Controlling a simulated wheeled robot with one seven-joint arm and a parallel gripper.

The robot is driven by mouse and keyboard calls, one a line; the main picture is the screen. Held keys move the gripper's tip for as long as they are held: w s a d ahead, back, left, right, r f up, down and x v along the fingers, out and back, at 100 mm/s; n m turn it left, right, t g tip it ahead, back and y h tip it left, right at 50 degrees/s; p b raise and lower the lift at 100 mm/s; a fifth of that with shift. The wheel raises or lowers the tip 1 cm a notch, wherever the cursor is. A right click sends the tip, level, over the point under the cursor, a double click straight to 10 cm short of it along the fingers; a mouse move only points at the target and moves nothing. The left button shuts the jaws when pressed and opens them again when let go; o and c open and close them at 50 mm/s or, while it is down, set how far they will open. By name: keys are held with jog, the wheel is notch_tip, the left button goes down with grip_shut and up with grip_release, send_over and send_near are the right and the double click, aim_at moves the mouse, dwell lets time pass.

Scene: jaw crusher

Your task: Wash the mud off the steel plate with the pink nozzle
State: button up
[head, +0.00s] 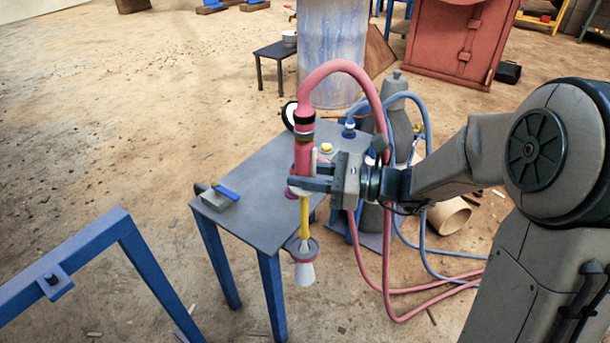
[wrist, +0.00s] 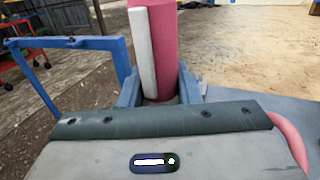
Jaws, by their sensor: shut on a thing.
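The pink nozzle (head: 304,155) is a pink-bodied wand with a yellow tube and a pale flared cone at its lower end. My gripper (head: 300,182) is shut around its body and holds it upright, cone down, by the near edge of a small table. In the wrist view, the pink nozzle (wrist: 170,45) stands between the blue fingers of my gripper (wrist: 160,92), a pale strip along its left side. A pink hose loops from its top back to the right. I cannot make out a muddy steel plate in either view. No water spray shows.
The grey-topped table (head: 245,215) with blue legs carries a grey block with a blue strip (head: 220,195). A blue frame (head: 90,260) stands at the left front. The floor at the left is open.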

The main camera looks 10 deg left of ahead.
aim_at(305, 101)
jog(key=shift+r+p, duration=7.9)
jog(key=shift+r, duration=0.9)
